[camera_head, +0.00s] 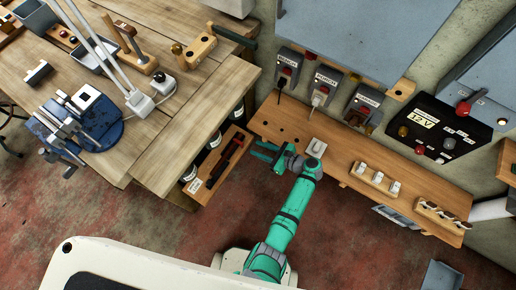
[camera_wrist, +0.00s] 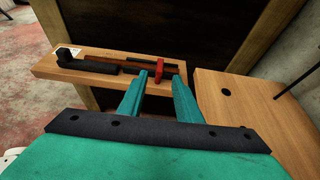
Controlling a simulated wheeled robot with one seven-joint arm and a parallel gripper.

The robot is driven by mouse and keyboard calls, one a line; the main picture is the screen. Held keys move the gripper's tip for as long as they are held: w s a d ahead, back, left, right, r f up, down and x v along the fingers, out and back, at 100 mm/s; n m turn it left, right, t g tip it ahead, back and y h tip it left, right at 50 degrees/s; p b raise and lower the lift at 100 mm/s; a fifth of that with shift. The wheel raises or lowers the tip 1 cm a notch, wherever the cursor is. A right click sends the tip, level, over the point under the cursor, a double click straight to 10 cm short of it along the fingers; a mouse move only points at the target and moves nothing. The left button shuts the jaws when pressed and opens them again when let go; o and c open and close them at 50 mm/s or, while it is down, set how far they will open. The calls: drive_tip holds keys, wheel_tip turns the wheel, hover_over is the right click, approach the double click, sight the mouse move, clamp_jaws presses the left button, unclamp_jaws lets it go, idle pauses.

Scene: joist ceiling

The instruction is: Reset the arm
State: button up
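My green arm reaches up from the bottom of the head view. My gripper (camera_head: 264,152) is near the left end of a long wooden shelf and to the right of a small wooden board. In the wrist view my gripper (camera_wrist: 160,82) shows two teal fingers spread apart with a gap between them. Nothing is seen held between the fingers. Beyond the fingertips lies the small board (camera_wrist: 55,65) with a dark tool (camera_wrist: 95,65) and a red clamp-like piece (camera_wrist: 158,70) on it. I cannot tell from these views whether the fingers touch anything.
The long shelf (camera_head: 335,160) has switch blocks on it. Labelled boxes (camera_head: 325,87) and a black control box (camera_head: 440,130) are on the wall behind. A wooden workbench (camera_head: 165,135) with a blue vise (camera_head: 90,120) stands at the left. Bare red-grey floor (camera_head: 150,222) lies in front.

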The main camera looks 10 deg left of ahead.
idle(0.3)
drive_tip(key=s+a+f+n+t+h, duration=0.1)
drive_tip(key=s+f+n+t+h, duration=0.15)
drive_tip(key=s+f+h, duration=0.55)
drive_tip(key=s+d+r+n+t, duration=0.1)
drive_tip(key=s+d+n, duration=0.1)
drive_tip(key=s, duration=0.3)
drive_tip(key=s+d+r+n, duration=0.1)
drive_tip(key=s+n, duration=0.2)
drive_tip(key=s, duration=0.3)
drive_tip(key=s+d+r+n+t+h, duration=0.1)
drive_tip(key=s+r+n, duration=0.3)
drive_tip(key=r, duration=0.7)
drive_tip(key=s+d+r+n+t+h, duration=0.2)
drive_tip(key=s+d+r+n+t, duration=0.1)
drive_tip(key=r, duration=0.8)
drive_tip(key=s+d+r+n+t+h, duration=0.1)
drive_tip(key=s+r+n, duration=0.4)
drive_tip(key=r, duration=0.6)
drive_tip(key=shift+d+r+n+t+h, duration=0.35)
drive_tip(key=shift+d+n+t, duration=0.55)
drive_tip(key=shift+n+t, duration=0.3)
drive_tip(key=shift+w, duration=0.15)
